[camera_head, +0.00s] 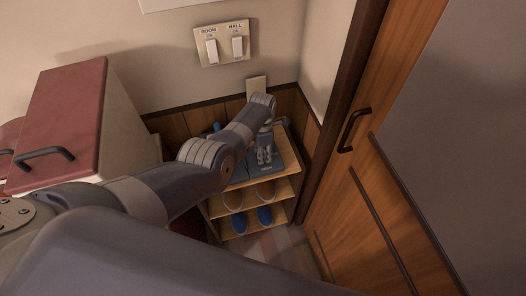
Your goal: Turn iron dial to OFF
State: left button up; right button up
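My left arm comes in from the left and reaches over the top of a small wooden shelf (285,187) in the corner. My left gripper (265,157) is over a dark grey-blue flat surface (240,175) on the shelf top. It is small in view, and I cannot tell whether its fingers are open or shut, or whether they touch anything. A bit of blue (216,127) shows behind my arm; I cannot tell whether it belongs to the iron. No iron dial can be made out; my arm hides part of the shelf top. My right gripper is not in view.
Blue slippers (265,216) and pale slippers (266,191) sit on the lower shelves. A wooden door (375,195) with a dark handle (353,130) stands close on the right. A red-topped cabinet (62,110) is at left. Labelled wall switches (224,46) are above.

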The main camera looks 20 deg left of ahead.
pick_arm(q)
jog(key=shift+s+f+n, duration=0.1)
jog(key=shift+n, duration=0.9)
jog(key=o, duration=1.1)
jog(key=shift+w+r, duration=0.2)
jog(key=shift+r, duration=0.6)
notch_tip(320, 180, up, 10)
jog(key=shift+a+r, duration=0.15)
jog(key=shift+r, duration=0.1)
